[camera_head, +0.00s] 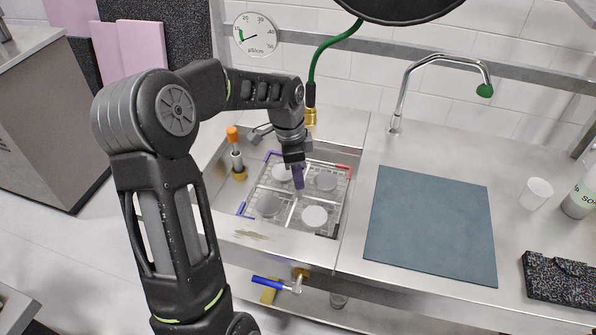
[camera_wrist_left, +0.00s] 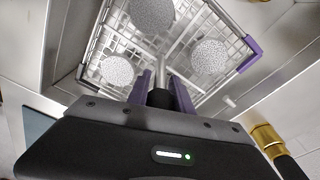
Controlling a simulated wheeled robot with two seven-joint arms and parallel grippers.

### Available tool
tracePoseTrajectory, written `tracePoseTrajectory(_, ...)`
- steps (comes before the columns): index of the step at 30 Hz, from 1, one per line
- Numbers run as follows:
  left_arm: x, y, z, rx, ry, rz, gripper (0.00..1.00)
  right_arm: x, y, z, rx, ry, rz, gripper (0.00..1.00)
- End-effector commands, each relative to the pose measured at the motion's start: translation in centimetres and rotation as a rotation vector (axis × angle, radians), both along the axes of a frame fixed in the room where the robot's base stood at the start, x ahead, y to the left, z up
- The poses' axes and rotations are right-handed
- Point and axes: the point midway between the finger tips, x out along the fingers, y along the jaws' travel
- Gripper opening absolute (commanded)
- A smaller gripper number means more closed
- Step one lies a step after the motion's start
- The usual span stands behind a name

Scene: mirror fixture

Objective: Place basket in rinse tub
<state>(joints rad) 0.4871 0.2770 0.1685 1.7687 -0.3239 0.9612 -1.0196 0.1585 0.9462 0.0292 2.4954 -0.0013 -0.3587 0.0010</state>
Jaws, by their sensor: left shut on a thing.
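The wire basket (camera_head: 291,212) has coloured corner pieces and carries several round grey discs. In the head view it lies within the outline of the steel tub (camera_head: 345,135); whether it rests on the tub floor or hangs above it I cannot tell. My left gripper (camera_head: 298,178) points down over the basket's middle, shut on its central upright handle. In the left wrist view the purple fingers of the gripper (camera_wrist_left: 160,88) close around that post, with the basket mesh (camera_wrist_left: 190,22) beyond. My right gripper is not in view.
A brass-based orange-topped fitting (camera_head: 235,150) stands at the tub's left edge. A green hose (camera_head: 318,62) hangs behind. To the right are a blue-grey mat (camera_head: 430,225), a faucet (camera_head: 400,95), a white cup (camera_head: 536,193), a bottle (camera_head: 580,195) and a dark speckled case (camera_head: 560,280).

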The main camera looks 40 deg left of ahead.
Motion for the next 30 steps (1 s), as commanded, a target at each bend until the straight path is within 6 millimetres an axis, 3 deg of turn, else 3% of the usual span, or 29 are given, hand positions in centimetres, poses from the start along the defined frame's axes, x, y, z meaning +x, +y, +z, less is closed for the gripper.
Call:
tracePoseTrajectory(4,0.1,0.0,-0.5,0.001,-0.002,-0.001,0.0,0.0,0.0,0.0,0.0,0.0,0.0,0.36)
tracePoseTrajectory(13,0.1,0.0,-4.1,0.0,-0.003,0.0,0.0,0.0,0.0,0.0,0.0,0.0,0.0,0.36)
tracePoseTrajectory(26,0.1,0.0,-4.6,0.001,-0.004,-0.001,0.0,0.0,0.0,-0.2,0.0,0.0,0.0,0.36)
tracePoseTrajectory(27,0.0,0.0,-4.8,0.0,0.0,0.0,0.27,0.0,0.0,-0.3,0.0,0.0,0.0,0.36)
tracePoseTrajectory(30,0.0,0.0,-4.7,0.0,0.0,0.0,0.36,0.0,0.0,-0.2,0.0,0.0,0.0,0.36)
